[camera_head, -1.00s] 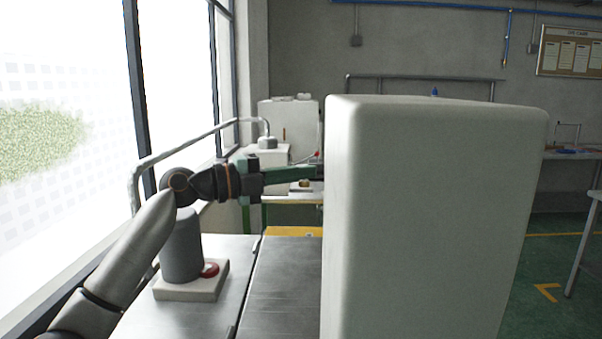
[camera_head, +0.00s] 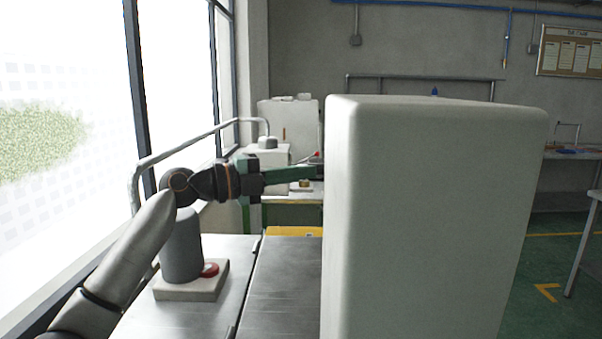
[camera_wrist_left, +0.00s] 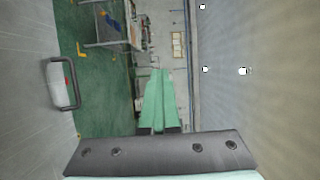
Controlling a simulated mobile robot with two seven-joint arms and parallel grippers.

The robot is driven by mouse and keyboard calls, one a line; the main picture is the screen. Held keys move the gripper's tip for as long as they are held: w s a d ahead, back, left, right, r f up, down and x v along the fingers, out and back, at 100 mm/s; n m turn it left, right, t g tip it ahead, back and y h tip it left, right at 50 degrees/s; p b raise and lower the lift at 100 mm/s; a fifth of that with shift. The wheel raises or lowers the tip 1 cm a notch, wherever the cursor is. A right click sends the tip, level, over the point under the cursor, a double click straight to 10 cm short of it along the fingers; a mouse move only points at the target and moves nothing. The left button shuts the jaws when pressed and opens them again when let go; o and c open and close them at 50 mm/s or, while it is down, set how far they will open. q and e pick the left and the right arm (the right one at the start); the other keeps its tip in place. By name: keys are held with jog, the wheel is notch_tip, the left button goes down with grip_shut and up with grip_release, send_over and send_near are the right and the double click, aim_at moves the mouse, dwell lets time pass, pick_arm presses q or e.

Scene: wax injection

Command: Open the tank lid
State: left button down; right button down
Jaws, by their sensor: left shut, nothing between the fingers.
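A large pale, round-edged block (camera_head: 430,220) stands upright close in front in the head view. I cannot tell from this side whether it is the tank lid. My left gripper (camera_head: 312,172) reaches right to the block's left edge, and its fingertips are hidden behind it. In the left wrist view my left gripper (camera_wrist_left: 158,100) has its green fingers together, with nothing between them. A handle (camera_wrist_left: 60,85) stands on a pale grey surface at the left of that view, apart from the fingers. My right gripper is not in view.
A grey cylinder (camera_head: 180,248) on a pale base with a red button (camera_head: 210,270) stands under my left arm on the metal bench (camera_head: 280,300). White equipment (camera_head: 270,155) and a bent pipe (camera_head: 180,150) lie beyond.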

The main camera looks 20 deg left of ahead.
pick_arm(q)
jog(key=c, duration=1.2)
grip_release()
jog(key=shift+o, duration=0.2)
jog(key=b+v, duration=0.4)
jog(key=v, duration=0.8)
jog(key=shift+a, duration=0.2)
jog(key=shift+s, duration=0.15)
